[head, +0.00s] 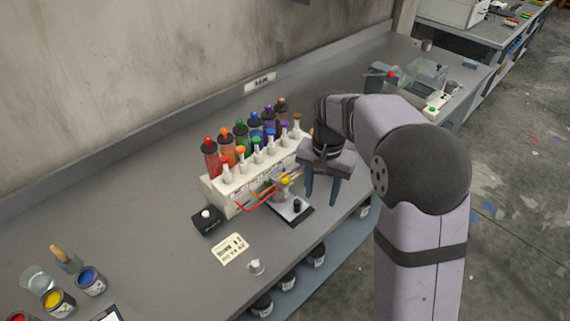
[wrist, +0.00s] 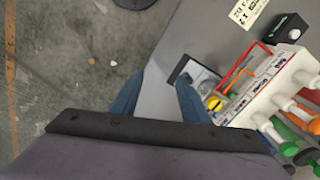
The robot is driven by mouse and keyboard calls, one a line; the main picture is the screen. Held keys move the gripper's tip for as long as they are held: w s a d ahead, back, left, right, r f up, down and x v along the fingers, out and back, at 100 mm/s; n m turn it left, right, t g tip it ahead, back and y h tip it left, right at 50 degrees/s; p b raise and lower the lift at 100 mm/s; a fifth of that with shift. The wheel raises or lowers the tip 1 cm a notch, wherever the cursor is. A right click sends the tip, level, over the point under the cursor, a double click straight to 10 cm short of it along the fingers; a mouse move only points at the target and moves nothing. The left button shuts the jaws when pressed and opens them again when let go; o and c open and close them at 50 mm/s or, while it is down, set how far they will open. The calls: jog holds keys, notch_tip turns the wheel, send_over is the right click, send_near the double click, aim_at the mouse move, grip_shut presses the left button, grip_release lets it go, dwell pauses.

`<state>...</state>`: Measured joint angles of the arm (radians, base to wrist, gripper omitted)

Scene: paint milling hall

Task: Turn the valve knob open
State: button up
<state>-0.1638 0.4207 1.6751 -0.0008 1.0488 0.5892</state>
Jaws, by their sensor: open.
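A white dispenser rack (head: 228,198) stands on the grey bench, with several coloured bottles behind a row of white spouts with coloured ends. A small yellow knob (head: 285,179) sits at its front right, above a small scale-like stand (head: 293,211); I cannot tell for certain that it is the valve knob. The yellow knob also shows in the wrist view (wrist: 214,103), right of my fingers. My gripper (head: 321,200) points down just right of the rack's end, with its blue fingers apart and empty. In the wrist view my gripper (wrist: 160,88) is over the bench edge.
A red bent handle or tube (head: 258,203) runs along the rack's front. A black box with a white button (head: 207,220) and a label card (head: 231,249) lie nearby. Paint pots (head: 91,281) stand front left. The bench's front edge is close to my gripper.

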aim_at(285, 176)
jog(key=w+a+r+m+p, duration=0.1)
jog(key=w+a, duration=0.2)
jog(key=w+a+r+m+p, duration=0.1)
jog(key=w+a, duration=0.1)
jog(key=w, duration=0.1)
jog(key=w+a+r+m+p, duration=0.1)
jog(key=w+a, duration=0.2)
jog(key=shift+w+a+r+m+p, duration=0.2)
jog(key=shift+w+a+m+p, duration=0.1)
jog(key=shift+m+p, duration=0.1)
jog(key=shift+w+a, duration=0.3)
jog(key=shift+a, duration=0.15)
jog(key=shift+f, duration=0.15)
jog(key=shift+f+p, duration=1.6)
jog(key=shift+f, duration=1.9)
grip_shut()
